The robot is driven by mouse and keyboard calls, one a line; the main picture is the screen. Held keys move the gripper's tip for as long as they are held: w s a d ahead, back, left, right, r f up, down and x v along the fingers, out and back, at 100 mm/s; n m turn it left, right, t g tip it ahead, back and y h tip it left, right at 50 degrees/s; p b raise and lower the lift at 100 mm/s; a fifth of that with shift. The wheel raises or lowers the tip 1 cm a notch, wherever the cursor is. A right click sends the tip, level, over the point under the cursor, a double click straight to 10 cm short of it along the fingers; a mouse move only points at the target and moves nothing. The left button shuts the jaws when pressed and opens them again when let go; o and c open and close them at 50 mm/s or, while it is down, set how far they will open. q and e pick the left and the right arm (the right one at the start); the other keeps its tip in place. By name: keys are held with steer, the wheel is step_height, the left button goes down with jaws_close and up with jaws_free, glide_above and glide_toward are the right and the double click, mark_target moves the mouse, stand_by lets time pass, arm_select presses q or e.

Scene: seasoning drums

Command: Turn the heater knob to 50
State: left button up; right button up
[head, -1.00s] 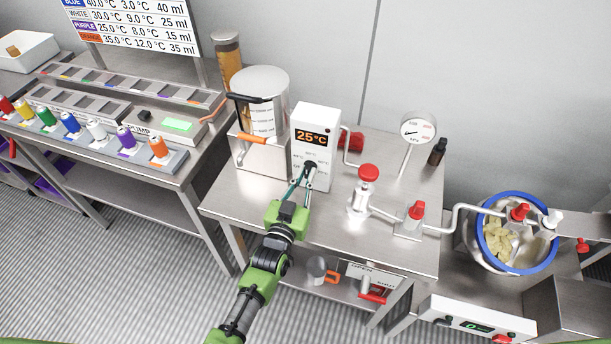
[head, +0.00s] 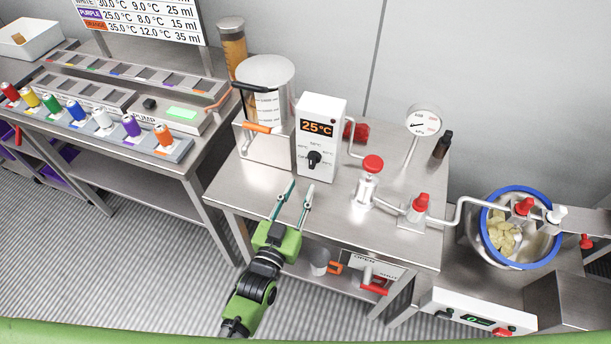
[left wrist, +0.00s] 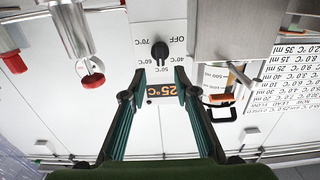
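The heater (head: 319,139) is a white upright box on the steel table, and its orange display reads 25°C. Its black knob (head: 314,159) is on the front face below the display, with temperature marks around it. The knob also shows in the left wrist view (left wrist: 160,50), upside down, among marks OFF, 40, 50, 60 and 70°C; its exact pointing is hard to tell. My left gripper (head: 298,188) is open and empty, in front of and below the knob, apart from it. Its spread fingers also show in the left wrist view (left wrist: 157,98). My right gripper is not in view.
A steel tank (head: 267,85) with an orange-handled valve stands left of the heater. Red-topped valves (head: 372,164), piping and a gauge (head: 423,120) stand to the right. The table's front strip is clear. A blue-rimmed drum (head: 521,228) is far right.

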arm_select(q)
steer(key=shift+v, duration=1.7)
